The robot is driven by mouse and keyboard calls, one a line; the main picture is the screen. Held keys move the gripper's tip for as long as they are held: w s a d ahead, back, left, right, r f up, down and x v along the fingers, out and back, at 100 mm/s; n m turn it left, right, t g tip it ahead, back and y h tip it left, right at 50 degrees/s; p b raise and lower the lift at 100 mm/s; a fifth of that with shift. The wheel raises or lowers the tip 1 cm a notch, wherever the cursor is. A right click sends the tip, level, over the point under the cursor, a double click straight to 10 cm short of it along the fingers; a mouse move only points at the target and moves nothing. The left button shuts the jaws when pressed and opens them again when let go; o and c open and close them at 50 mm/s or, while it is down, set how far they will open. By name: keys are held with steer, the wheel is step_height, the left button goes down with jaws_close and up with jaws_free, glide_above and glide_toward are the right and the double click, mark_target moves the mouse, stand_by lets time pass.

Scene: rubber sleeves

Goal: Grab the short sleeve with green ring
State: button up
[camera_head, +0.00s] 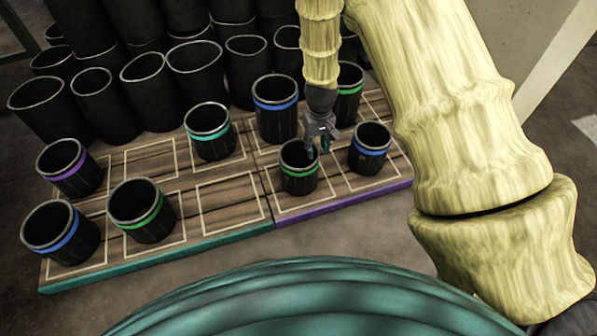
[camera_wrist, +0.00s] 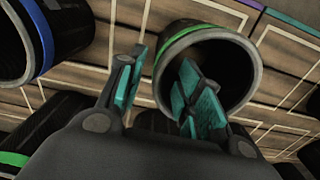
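A short black sleeve with a green ring (camera_head: 299,184) stands upright on the right pallet, near its front edge. My gripper (camera_head: 319,146) is at the right side of its rim. In the wrist view, my gripper (camera_wrist: 164,95) is open, with one teal-padded finger outside the ringed wall of the sleeve (camera_wrist: 174,50) and the other over or inside its mouth. Wall and fingers look apart; contact is not clear. Another green-ringed sleeve (camera_head: 155,225) stands on the left pallet. A taller-looking green-ringed sleeve (camera_head: 347,107) stands behind my gripper, partly hidden.
A blue-ringed sleeve (camera_head: 368,158) stands close to the right. A taller blue-ringed one (camera_head: 277,124) is behind. Teal (camera_head: 210,146), purple (camera_head: 83,182) and blue (camera_head: 76,246) ringed sleeves stand on the left pallet. Plain black sleeves (camera_head: 196,83) crowd the back. One marked square (camera_head: 232,206) is empty.

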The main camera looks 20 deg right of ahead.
step_height(320, 180, down, 2)
steer(key=shift+f+b, duration=0.15)
steer(key=shift+b, duration=0.25)
jaws_close()
